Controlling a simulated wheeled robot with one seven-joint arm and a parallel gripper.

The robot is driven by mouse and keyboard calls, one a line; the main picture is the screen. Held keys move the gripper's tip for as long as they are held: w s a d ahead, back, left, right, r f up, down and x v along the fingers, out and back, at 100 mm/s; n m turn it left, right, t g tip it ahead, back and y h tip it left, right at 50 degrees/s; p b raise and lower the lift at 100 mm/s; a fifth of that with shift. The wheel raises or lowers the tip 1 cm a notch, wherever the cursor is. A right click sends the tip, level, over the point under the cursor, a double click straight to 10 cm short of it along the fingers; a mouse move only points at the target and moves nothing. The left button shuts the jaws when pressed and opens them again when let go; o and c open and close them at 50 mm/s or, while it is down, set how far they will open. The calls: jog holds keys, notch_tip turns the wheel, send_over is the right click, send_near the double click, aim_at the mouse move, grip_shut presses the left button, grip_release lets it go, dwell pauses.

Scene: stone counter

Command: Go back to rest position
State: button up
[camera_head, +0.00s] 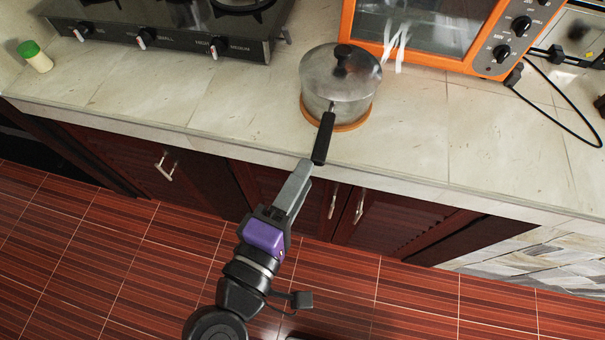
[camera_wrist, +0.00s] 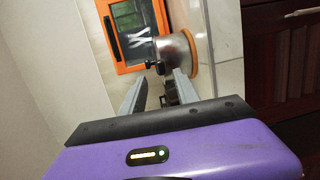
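My gripper (camera_head: 303,168) reaches up from the lower middle of the head view, its tips close to the end of the pot's black handle (camera_head: 324,138). In the wrist view my gripper (camera_wrist: 161,76) shows two grey fingers spread apart. Part of the dark handle (camera_wrist: 170,92) shows between or just beyond the fingers; contact cannot be told. The lidded metal pot (camera_head: 335,97) stands upright on a round orange-brown base on the counter, and it also shows in the wrist view (camera_wrist: 172,56).
The stone counter (camera_head: 210,105) holds a stove (camera_head: 165,30) at left, an orange oven (camera_head: 480,45) behind the pot at right and a green-capped shaker (camera_head: 36,58) at far left. A black cable (camera_head: 563,100) lies at right. Cabinet handles (camera_head: 163,166) stick out below the counter edge.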

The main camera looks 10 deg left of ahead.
dwell(0.3)
jog(key=s+a+f+n+g+y, duration=0.15)
jog(key=a+f+y, duration=0.25)
jog(key=a+y, duration=0.45)
jog(key=s+d+m+h, duration=0.1)
jog(key=s+d+m, duration=0.4)
jog(key=d, duration=0.6)
jog(key=s+d+m+h, duration=0.2)
jog(key=s+d+m, duration=0.4)
jog(key=d, duration=0.5)
jog(key=s+d+m+h, duration=0.1)
jog(key=s+d+m, duration=0.5)
jog(key=d, duration=0.6)
jog(key=shift+s+r, duration=0.2)
jog(key=shift+s, duration=0.5)
jog(key=shift+a+h, duration=0.15)
jog(key=shift+h, duration=0.1)
